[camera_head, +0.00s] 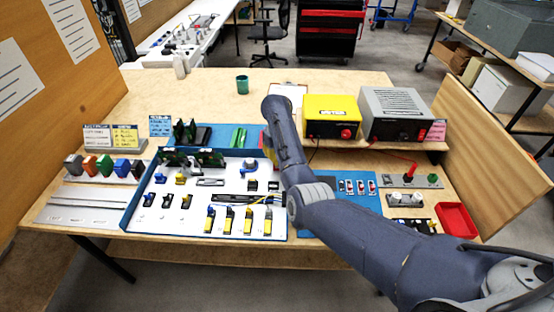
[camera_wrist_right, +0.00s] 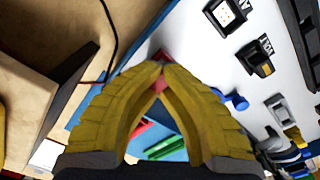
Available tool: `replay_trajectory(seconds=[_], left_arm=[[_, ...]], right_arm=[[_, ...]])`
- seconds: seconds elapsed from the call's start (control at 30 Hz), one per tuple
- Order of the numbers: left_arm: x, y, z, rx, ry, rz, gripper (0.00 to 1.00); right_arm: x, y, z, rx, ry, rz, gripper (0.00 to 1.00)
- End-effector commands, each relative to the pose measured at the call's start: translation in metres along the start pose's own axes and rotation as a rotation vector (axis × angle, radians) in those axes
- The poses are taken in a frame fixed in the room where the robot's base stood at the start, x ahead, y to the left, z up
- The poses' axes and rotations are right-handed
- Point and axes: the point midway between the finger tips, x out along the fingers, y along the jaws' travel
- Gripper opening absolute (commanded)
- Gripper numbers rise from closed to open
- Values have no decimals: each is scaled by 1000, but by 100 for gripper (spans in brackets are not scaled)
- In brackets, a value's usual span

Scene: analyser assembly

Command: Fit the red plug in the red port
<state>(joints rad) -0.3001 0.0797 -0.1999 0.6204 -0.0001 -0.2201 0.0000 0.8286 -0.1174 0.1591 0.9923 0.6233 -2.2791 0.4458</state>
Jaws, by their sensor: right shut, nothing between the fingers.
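My right gripper (camera_wrist_right: 161,66) has its two yellow fingers together at the tips, with nothing held between them. A small red piece (camera_wrist_right: 160,54) shows just beyond the fingertips, at the edge of the white board (camera_wrist_right: 205,60); I cannot tell whether it is the red plug or the red port, or whether the fingers touch it. More red shows through the gap behind the tips. In the head view my right arm reaches over the table and hides most of its gripper and that spot. My left gripper is in neither view.
A yellow power box (camera_head: 331,112) and a grey one (camera_head: 396,110) stand right of my arm. A red tray (camera_head: 457,221) lies at the right. Coloured round connectors (camera_head: 106,165) stand in a row at the left. A green cup (camera_head: 242,84) stands at the back, with clear table around it.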

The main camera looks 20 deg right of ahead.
Motion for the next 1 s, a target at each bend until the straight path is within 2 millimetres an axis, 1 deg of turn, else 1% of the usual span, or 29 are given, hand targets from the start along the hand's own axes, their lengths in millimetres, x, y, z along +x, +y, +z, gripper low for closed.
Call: replay_trajectory(seconds=[0.77,1.0], left_arm=[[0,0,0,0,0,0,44],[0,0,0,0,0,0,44]], right_arm=[[8,0,0,0,0,-1,0],[8,0,0,0,0,0,27]])
